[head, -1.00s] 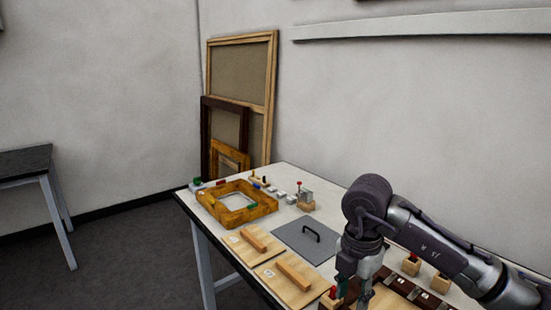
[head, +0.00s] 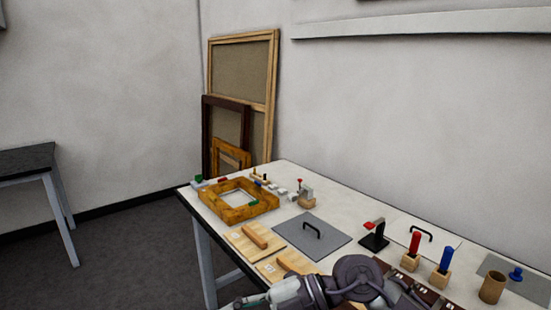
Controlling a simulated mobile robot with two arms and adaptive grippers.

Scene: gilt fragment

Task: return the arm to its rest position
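My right arm, grey and purple, crosses the bottom edge of the head view in front of the table (head: 355,246). Its gripper (head: 248,302) points left, low in the picture beside the table's front edge. Its fingers are small and partly cut off by the bottom edge, so I cannot tell whether they are open or shut. I see nothing clearly held in it. My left arm and gripper are not in view.
On the table are a wooden frame (head: 213,207), a grey plate with a black handle (head: 333,243), boards with wooden grips (head: 262,252), a red-handled tool (head: 415,245), a blue-handled tool (head: 446,259) and a brown cup (head: 492,288). Open floor (head: 125,255) lies left.

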